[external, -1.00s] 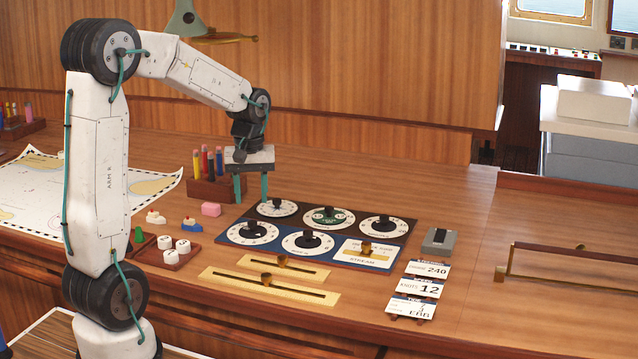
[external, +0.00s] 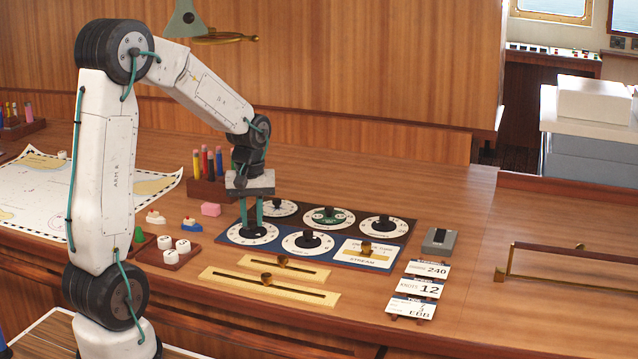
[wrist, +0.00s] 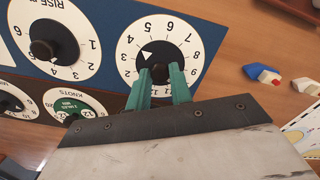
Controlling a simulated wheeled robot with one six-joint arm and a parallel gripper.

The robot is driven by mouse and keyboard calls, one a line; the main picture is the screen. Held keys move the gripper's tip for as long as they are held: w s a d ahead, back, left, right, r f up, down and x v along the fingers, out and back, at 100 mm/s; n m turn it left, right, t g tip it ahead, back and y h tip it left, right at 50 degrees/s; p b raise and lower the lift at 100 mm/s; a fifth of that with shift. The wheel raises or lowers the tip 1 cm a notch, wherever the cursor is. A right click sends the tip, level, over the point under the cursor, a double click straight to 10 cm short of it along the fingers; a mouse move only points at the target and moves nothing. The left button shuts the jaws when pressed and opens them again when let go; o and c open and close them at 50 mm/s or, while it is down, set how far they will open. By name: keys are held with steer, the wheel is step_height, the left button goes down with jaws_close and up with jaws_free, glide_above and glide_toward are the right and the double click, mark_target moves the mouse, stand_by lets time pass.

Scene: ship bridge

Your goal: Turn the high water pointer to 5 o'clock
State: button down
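A white clock-style dial (external: 236,235) with a dark knob (wrist: 160,72) lies at the front left of the dial panel. In the wrist view the dial (wrist: 150,36) appears upside down, and its title is not visible. A small white triangular pointer mark (wrist: 147,56) points up-left, roughly toward the 4 and 5; the exact reading is unclear. My gripper (external: 252,235) points straight down over this dial. Its green fingers (wrist: 160,82) stand on both sides of the knob and look closed on it. The fingers hide part of the dial's lower numbers in the wrist view.
Other knob dials surround it: a rise dial (wrist: 66,26) beside it, a knots dial (external: 345,217) behind. Brass sliders (external: 300,291) lie in front. A pen holder (external: 203,188), pink eraser (external: 211,209) and small boat models (external: 191,225) stand left.

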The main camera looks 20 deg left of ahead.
mark_target(252, 222)
steer(key=shift+m, duration=0.3)
steer(key=shift+m, duration=2.6)
steer(key=c, duration=1.3)
jaws_free()
steer(key=shift+o, duration=0.2)
step_height(252, 222, up, 8)
steer(key=shift+f, duration=0.1)
